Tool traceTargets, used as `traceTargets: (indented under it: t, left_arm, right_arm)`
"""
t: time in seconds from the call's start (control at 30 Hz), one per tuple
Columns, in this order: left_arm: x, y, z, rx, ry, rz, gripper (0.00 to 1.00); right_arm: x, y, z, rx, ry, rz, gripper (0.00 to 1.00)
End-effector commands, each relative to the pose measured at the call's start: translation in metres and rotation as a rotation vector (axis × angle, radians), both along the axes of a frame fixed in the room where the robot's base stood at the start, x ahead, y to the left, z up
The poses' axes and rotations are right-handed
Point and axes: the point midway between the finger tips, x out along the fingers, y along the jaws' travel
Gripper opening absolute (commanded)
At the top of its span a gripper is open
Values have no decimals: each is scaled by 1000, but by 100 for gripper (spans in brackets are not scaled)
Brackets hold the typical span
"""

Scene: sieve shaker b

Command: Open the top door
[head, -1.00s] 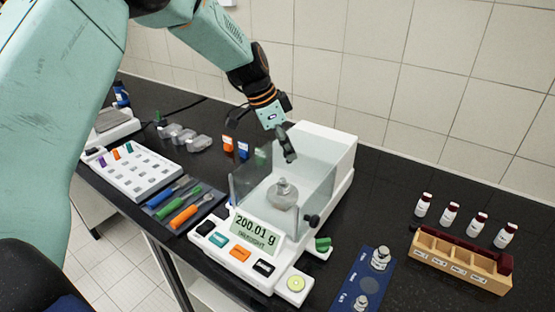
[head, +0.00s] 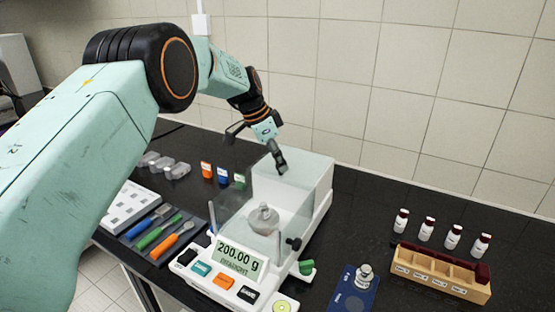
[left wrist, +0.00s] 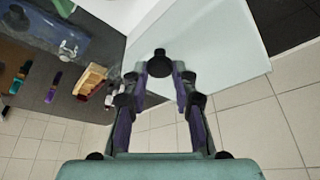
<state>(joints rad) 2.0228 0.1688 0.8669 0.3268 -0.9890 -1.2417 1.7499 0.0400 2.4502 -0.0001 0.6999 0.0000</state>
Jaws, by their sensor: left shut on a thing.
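The balance stands on the dark bench, with a clear glass draft shield (head: 238,205) and a display (head: 240,258) reading 200.00 g. A metal weight (head: 263,218) sits inside the shield. My left gripper (head: 282,170) reaches down to the top of the shield from behind. In the left wrist view its fingers are shut on a round black knob (left wrist: 162,61) at the edge of the pale glass top door (left wrist: 222,45). In the head view the fingers hide the knob, and the clear glass makes the door's exact position hard to tell. My right gripper is not in view.
A black side knob (head: 293,243) sticks out at the shield's right. A wooden rack (head: 440,270), several small bottles (head: 453,237) and a blue mat (head: 352,292) with a weight lie to the right. Tools (head: 158,236) and a white tray (head: 128,207) lie left. The tiled wall is behind.

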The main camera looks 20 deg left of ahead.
Motion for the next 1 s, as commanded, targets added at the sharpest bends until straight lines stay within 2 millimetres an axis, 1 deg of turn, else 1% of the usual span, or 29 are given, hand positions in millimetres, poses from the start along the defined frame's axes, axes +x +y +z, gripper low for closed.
traceTargets:
  t: [0.3,0.33,0.57,0.87,0.97,1.0]
  left_arm:
    - [0,1,-2,3,0,1,0]
    - [0,1,-2,2,0,0,30]
    - [0,1,0,1,-1,1,49]
    - [1,1,1,1,-3,0,50]
    - [0,2,7,1,-4,1,50]
    - [-1,4,11,1,-4,1,50]
  right_arm:
    - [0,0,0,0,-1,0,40]
    - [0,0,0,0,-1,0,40]
    - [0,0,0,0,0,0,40]
    - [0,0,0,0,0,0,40]
    - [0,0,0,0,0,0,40]
    - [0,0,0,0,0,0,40]
